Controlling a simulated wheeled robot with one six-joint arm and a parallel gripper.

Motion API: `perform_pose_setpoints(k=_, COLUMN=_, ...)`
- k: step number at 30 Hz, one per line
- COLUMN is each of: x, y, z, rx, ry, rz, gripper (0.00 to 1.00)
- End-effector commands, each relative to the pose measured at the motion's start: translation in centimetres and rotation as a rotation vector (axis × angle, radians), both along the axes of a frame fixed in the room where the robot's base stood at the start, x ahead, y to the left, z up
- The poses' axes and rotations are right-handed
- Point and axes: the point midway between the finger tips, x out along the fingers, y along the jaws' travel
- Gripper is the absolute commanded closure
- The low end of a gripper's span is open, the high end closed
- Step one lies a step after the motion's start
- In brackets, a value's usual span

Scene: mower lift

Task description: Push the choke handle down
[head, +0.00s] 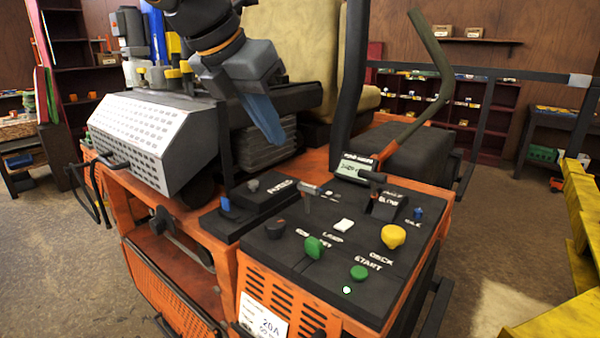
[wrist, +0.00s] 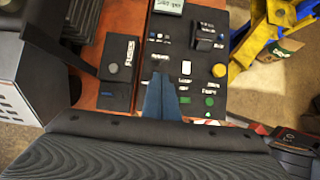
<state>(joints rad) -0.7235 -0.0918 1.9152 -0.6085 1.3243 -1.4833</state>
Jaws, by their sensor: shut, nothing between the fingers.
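My gripper (head: 272,136) hangs over the orange machine, its blue fingers closed together and pointing down, with nothing between them. In the wrist view the gripper (wrist: 160,78) overlaps the near left part of the black control panel (head: 330,265). A small lever with a pale and reddish grip (head: 309,188) stands upright near the panel's upper left; it may be the choke handle, but I cannot read its label. In the head view the fingertips are above and left of this lever, apart from it.
The panel also bears a yellow knob (head: 393,236), a green knob (head: 315,247), a green button (head: 358,272) and a small display (head: 354,169). A black fuse box (head: 262,190) lies left of them. A green-grey lever (head: 437,85) and black bars rise behind.

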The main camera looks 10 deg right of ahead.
Motion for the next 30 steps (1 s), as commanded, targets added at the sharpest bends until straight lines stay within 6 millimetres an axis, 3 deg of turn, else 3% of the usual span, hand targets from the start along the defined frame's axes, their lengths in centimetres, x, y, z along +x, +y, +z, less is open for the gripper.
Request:
perform_pose_setpoints(k=7, x=0.2, y=-0.2, z=-0.4, rx=-0.001, ry=0.001, rz=-0.001, gripper=1.00)
perform_pose_setpoints(k=11, x=0.8, y=-0.9, z=-1.6, rx=-0.001, ry=0.001, rz=-0.002, gripper=1.00)
perform_pose_setpoints(k=24, x=4.0, y=-4.3, z=-8.6, rx=-0.002, ry=0.005, rz=-0.005, gripper=1.00)
perform_pose_setpoints(k=30, x=5.1, y=-5.2, z=-10.8, rx=-0.001, ry=0.002, rz=-0.004, gripper=1.00)
